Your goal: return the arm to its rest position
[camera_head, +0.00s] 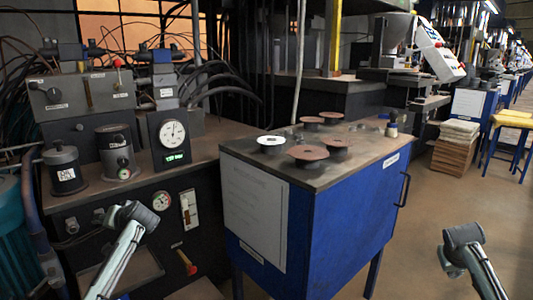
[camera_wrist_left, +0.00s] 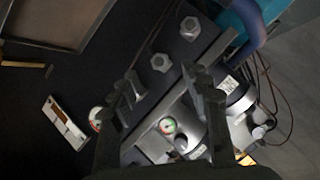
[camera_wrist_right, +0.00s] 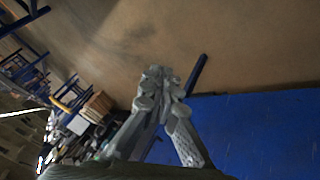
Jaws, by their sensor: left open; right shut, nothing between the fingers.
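My right gripper (camera_wrist_right: 158,78) is shut with nothing between its fingertips in the right wrist view. In the head view it is at the lower right (camera_head: 453,262), over the bare floor and apart from the blue cabinet. My left gripper (camera_wrist_left: 165,85) is open and empty in the left wrist view, its two fingers spread in front of the dark machine panel. In the head view the left arm comes up at the lower left, in front of the machine, and its fingers are hard to make out.
A blue cabinet (camera_head: 355,225) stands in the middle. Brown flap discs (camera_head: 308,153) and a pale-based disc (camera_head: 271,141) lie on its top. A machine bench (camera_head: 205,165) with gauges and a canister (camera_head: 64,170) is at left.

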